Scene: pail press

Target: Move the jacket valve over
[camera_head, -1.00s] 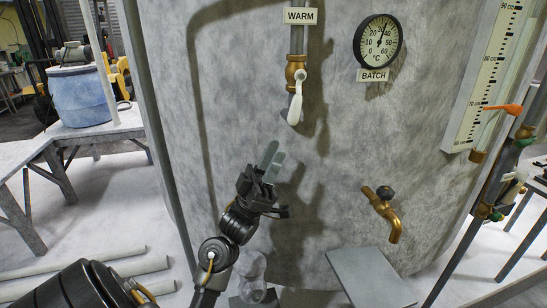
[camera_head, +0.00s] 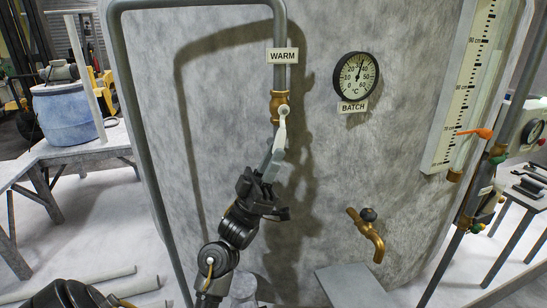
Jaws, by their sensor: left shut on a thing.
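The jacket valve is a brass body (camera_head: 279,104) on a grey vertical pipe under a "WARM" label (camera_head: 283,56). Its white lever handle (camera_head: 282,128) hangs down from the valve, tilted only slightly. My left gripper (camera_head: 274,165) comes up from below, and its grey fingers are shut on the lower part of the lever. The fingers hide the lever's lower end. My right gripper is not in view.
A round temperature dial (camera_head: 356,78) marked "BATCH" is right of the valve. A brass tap (camera_head: 367,233) sticks out lower right above a grey shelf (camera_head: 350,286). A level scale with an orange pointer (camera_head: 475,133) is at right. A blue barrel (camera_head: 66,115) stands on a table at left.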

